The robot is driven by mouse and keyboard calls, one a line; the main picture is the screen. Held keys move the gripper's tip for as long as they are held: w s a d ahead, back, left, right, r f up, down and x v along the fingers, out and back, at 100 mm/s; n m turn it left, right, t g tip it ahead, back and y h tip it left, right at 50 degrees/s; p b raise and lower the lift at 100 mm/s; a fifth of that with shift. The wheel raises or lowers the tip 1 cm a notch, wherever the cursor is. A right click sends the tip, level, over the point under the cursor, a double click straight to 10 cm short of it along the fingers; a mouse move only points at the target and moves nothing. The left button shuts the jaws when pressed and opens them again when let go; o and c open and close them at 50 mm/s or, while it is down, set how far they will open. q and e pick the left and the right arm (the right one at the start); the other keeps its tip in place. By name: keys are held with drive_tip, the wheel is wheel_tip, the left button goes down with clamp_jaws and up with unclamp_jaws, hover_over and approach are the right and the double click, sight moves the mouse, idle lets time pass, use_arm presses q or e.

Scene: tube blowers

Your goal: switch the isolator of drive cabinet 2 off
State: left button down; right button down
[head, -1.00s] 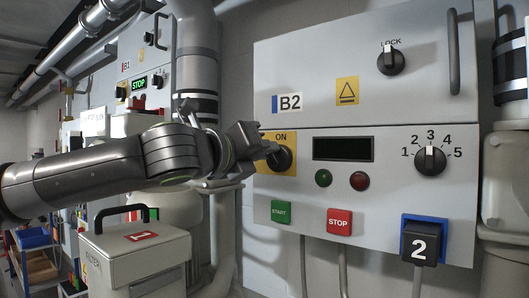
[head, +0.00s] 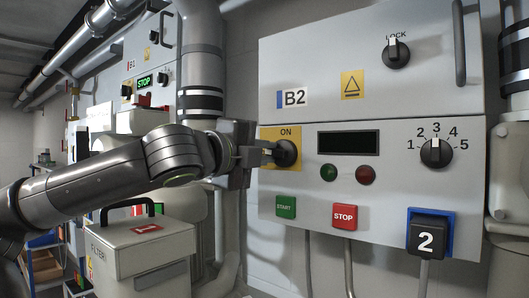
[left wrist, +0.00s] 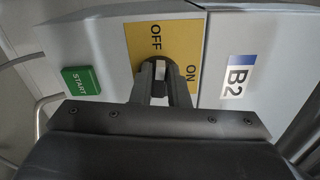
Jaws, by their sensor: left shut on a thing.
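The isolator is a dark round knob (head: 287,153) on a yellow plate (head: 267,133) at the left of the B2 cabinet front. ON is printed above it in the head view. In the left wrist view, the knob (left wrist: 158,64) sits between my fingertips, with ON and OFF both readable on the yellow plate (left wrist: 185,35). My left gripper (head: 268,153) is shut on the knob, coming in from the left and covering the plate's left part. Which label the knob points at I cannot tell. My right gripper is not in view.
The B2 cabinet (head: 230,230) also carries a START button (head: 286,207), a STOP button (head: 344,216), a five-position dial (head: 436,153) and a LOCK knob (head: 396,54). A thick grey pipe (head: 202,50) runs beside its left edge. A filter box (head: 140,250) stands below my left arm.

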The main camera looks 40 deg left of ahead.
use_arm(q)
drive_tip(key=shift+f+n, duration=0.2)
drive_tip(key=shift+n, duration=0.5)
drive_tip(key=c, duration=1.4)
unclamp_jaws()
drive_tip(key=s+d+b, duration=0.2)
drive_tip(key=s+b, duration=0.7)
drive_tip(key=s, duration=0.8)
drive_tip(key=shift+s, duration=0.2)
